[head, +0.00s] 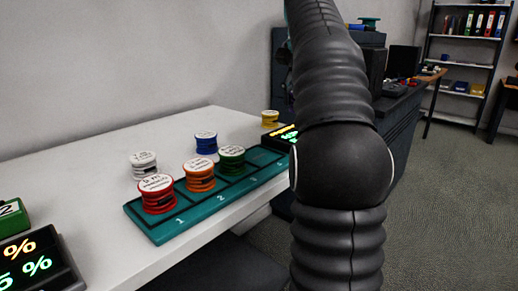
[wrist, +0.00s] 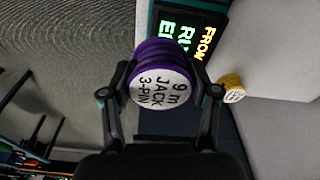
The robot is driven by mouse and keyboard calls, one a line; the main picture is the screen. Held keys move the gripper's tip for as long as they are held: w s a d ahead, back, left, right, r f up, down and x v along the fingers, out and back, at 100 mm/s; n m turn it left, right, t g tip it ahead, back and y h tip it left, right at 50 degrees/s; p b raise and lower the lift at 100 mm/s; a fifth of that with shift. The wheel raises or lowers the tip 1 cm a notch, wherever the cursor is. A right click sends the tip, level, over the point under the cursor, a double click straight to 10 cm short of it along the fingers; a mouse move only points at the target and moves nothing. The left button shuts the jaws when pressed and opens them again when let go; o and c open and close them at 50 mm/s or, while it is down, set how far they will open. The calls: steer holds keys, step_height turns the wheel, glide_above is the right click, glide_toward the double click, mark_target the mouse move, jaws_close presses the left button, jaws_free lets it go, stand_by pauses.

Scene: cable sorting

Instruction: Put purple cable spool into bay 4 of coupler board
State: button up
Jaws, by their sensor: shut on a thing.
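In the wrist view, my gripper (wrist: 162,66) is shut on the purple cable spool (wrist: 160,85), one finger on each side. The spool's white label reads "9 m JACK 3-PIN". The gripper and the purple spool are hidden behind my arm in the head view. The teal coupler board (head: 168,232) lies along the table's front edge. Bay 1 holds a red spool (head: 157,203), bay 2 an orange spool (head: 199,184) and bay 3 a green spool (head: 231,166). The bare area right of the green spool (head: 262,157) looks empty; its number cannot be read.
A white spool (head: 144,170), a blue spool (head: 206,147) and a yellow spool (head: 270,122) stand on the white table (head: 92,185) behind the board. The yellow one also shows in the wrist view (wrist: 232,94). A lit display (head: 282,138) stands near the board's far end.

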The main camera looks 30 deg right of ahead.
steer(key=b, duration=0.3)
glide_above(260, 156)
step_height(260, 156, down, 6)
steer(key=shift+s+a+f, duration=0.1)
steer(key=shift+a, duration=0.05)
steer(key=shift+f+b, duration=0.35)
steer(key=shift+f, duration=1.65)
steer(key=shift+f, duration=0.15)
steer(key=o, duration=1.4)
steer(key=shift+s+a+r+p, duration=0.2)
steer(key=shift+r+p, duration=0.4)
steer(key=shift+r, duration=1.45)
steer(key=shift+s+a+r+p, duration=0.15)
steer(key=shift+r+p, duration=0.5)
steer(key=shift+r, duration=1.4)
steer(key=shift+s+a+r+p, duration=0.1)
steer(key=shift+a+r+p, duration=0.35)
steer(key=shift+r, duration=1.6)
steer(key=shift+d, duration=0.15)
